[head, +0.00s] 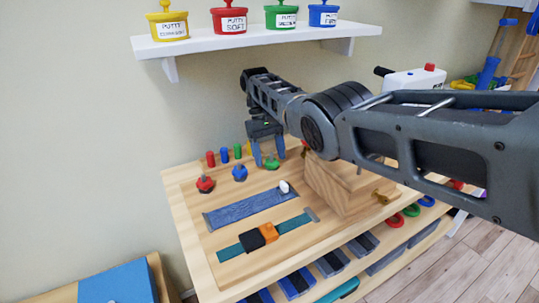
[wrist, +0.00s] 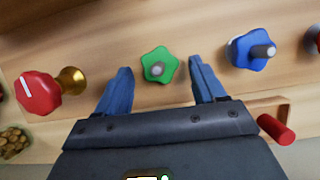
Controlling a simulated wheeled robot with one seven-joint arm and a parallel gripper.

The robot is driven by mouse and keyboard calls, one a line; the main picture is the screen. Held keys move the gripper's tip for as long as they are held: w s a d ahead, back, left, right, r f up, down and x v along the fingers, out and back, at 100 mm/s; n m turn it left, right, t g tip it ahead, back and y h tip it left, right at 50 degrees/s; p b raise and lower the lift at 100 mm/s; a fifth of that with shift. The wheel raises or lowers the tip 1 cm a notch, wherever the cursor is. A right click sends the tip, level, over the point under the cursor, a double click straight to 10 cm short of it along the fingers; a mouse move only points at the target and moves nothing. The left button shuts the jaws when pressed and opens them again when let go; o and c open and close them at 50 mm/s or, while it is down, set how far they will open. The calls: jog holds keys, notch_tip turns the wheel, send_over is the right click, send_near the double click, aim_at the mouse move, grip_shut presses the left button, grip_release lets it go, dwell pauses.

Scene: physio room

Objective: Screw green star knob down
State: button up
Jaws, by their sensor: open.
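The green star knob (head: 272,163) sits on the wooden board, to the right of the blue knob in the head view. In the wrist view the green knob (wrist: 159,65) is seen from above, with a grey stud end showing at its centre. My gripper (head: 264,162) points down at it. In the wrist view the blue fingers of my gripper (wrist: 160,80) are apart, one on each side of the green knob, with a gap on both sides. Nothing is held. How high the fingertips are over the board is hard to tell.
A blue star knob (head: 239,173) on a stud and a red knob (head: 205,184) stand left of the green one. Coloured pegs stand behind. A wooden block (head: 338,185) stands close on the right. A shelf (head: 255,38) with putty tubs is above.

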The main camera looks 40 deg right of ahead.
jog(key=b+v, duration=0.3)
jog(key=v, duration=0.3)
jog(key=shift+w, duration=0.15)
jog(key=shift+w+r+b, duration=0.1)
jog(key=shift+r+b, duration=0.4)
jog(key=shift+r, duration=0.15)
